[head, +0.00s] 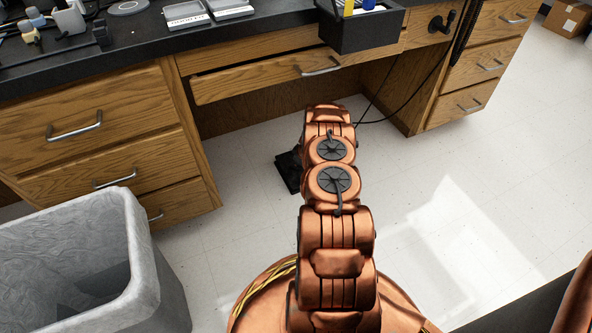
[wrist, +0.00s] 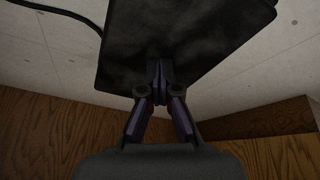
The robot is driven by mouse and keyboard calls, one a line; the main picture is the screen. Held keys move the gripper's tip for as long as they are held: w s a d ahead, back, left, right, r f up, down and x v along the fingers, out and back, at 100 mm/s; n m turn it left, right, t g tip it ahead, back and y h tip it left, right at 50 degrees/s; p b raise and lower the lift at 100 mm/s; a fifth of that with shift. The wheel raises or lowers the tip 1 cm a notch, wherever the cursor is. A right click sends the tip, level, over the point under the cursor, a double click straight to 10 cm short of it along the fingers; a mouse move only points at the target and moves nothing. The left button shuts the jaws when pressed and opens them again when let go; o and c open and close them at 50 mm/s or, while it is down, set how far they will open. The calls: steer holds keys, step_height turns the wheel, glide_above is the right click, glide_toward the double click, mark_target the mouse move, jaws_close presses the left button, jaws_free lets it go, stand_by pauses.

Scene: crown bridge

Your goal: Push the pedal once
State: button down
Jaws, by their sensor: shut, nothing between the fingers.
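The pedal (head: 287,172) is a flat black plate on the floor under the desk's kneehole. In the head view my copper arm covers most of it. In the wrist view the pedal (wrist: 200,38) fills the top middle as a dark, scuffed plate. My gripper (wrist: 159,68) is shut and empty, and its fingertips overlap the near part of the pedal. I cannot tell whether they touch it. In the head view the gripper is hidden behind my arm.
A grey bin (head: 140,255) stands at the lower left. Wooden drawers (head: 110,130) flank the kneehole, and a middle drawer (head: 270,78) is slightly open above it. A black cable (head: 405,105) runs to the floor. The floor (head: 480,190) at the right is clear.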

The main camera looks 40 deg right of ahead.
mark_target(298, 170)
stand_by(0.3)
steer(key=shift+s+a+r+p, duration=0.1)
steer(key=shift+r+p, duration=0.1)
steer(key=shift+r, duration=0.55)
steer(key=shift+s+d+r+p, duration=0.15)
steer(key=shift+r+p, duration=0.1)
steer(key=shift+r, duration=0.5)
steer(key=shift+s+a+r+p, duration=0.1)
steer(key=shift+a+r+p, duration=0.1)
steer(key=shift+r, duration=0.55)
steer(key=shift+v, duration=1.1)
steer(key=shift+w+r, duration=0.1)
steer(key=shift+w, duration=0.1)
